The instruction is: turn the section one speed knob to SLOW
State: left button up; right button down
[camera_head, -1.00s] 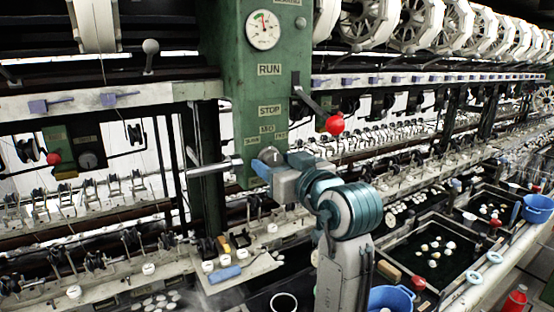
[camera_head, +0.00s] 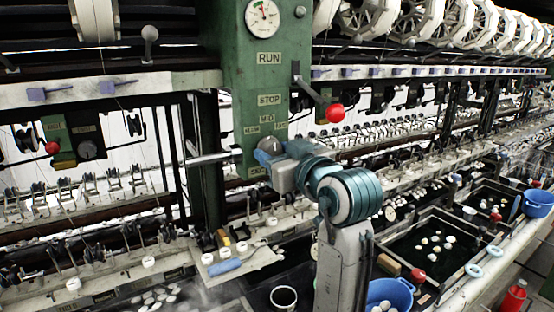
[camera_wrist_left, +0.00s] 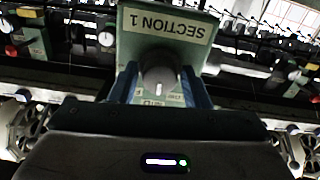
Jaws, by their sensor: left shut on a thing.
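The section one speed knob (camera_wrist_left: 158,72) is a dark round knob with a white pointer mark, under an upside-down "SECTION 1" plate (camera_wrist_left: 165,25) in the left wrist view. Its mark points down in that picture, toward partly hidden labels. In the head view the knob (camera_head: 271,146) sits low on the green post (camera_head: 262,80), below the SLOW (camera_head: 252,130), MID (camera_head: 270,118) and FAST labels. My left gripper (camera_head: 266,152) is shut on the knob, a blue finger on each side. My right gripper is out of view.
A lever with a red ball (camera_head: 335,113) juts out right of the knob, above my left arm. A metal bar (camera_head: 213,158) sticks out left of the post. Below are basins (camera_head: 432,250) with white cocoons and a blue bowl (camera_head: 390,293).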

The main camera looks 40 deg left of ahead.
pick_arm(q)
jog(key=n+b, duration=0.7)
jog(key=b, duration=0.2)
jog(key=shift+f+n, duration=0.1)
jog(key=shift+n, duration=0.2)
jog(key=shift+b, duration=0.4)
jog(key=shift+n, duration=0.3)
jog(key=o, duration=0.8)
